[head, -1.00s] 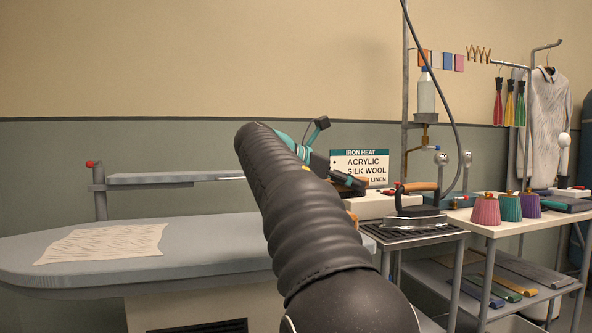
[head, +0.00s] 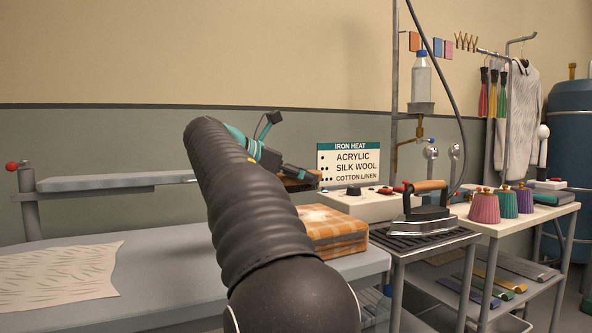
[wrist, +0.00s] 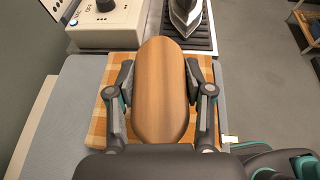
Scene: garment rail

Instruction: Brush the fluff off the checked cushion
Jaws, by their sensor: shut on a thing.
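The checked cushion (head: 333,231) is an orange and cream block at the right end of the ironing board. A pale patch of fluff (head: 318,214) shows on its top, partly behind my arm. My gripper (head: 300,176) is above the cushion, shut on a brush with a rounded wooden back (head: 299,181). In the wrist view the brush (wrist: 161,90) lies between both fingers and covers the middle of the cushion (wrist: 93,126). Its bristles are hidden, and I cannot tell whether it touches the cushion.
The ironing board (head: 170,262) carries a wrinkled cloth (head: 60,276) at left. An iron (head: 425,207) stands on a rack right of the cushion. A control box (head: 355,203) and the heat sign (head: 348,162) are behind. A narrow sleeve board (head: 110,182) is at back left.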

